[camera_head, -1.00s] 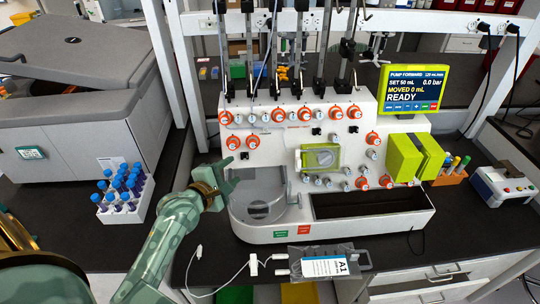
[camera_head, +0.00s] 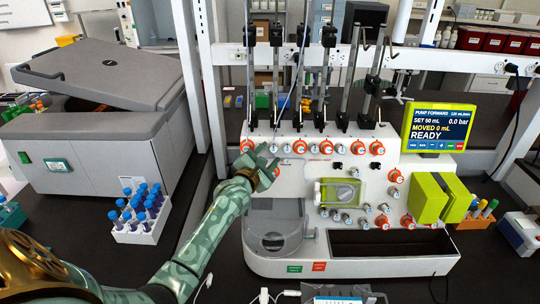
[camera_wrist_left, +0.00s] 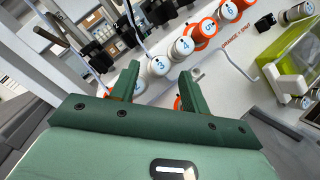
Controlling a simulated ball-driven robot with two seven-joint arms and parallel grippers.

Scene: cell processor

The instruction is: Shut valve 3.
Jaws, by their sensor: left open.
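Valve 3 (camera_wrist_left: 161,65) is a white round knob with a blue number. It sits in the upper valve row of the white panel and also shows in the head view (camera_head: 273,148). My left gripper (camera_head: 265,161) is raised at the panel, just below valve 3. In the left wrist view the open, empty jaws (camera_wrist_left: 157,80) point at the panel, with valve 3 between and just beyond the fingertips. Contact cannot be told. White valve 4 (camera_wrist_left: 183,47) is beside it, up and right. My right gripper is not in view.
Orange-ringed valve 5 (camera_wrist_left: 207,27) lies farther along the row. Dark vertical rods and clamps (camera_head: 277,75) rise above the panel. The pump screen (camera_head: 437,127) reads READY. A rack of blue-capped tubes (camera_head: 139,225) and a grey centrifuge (camera_head: 100,125) stand left.

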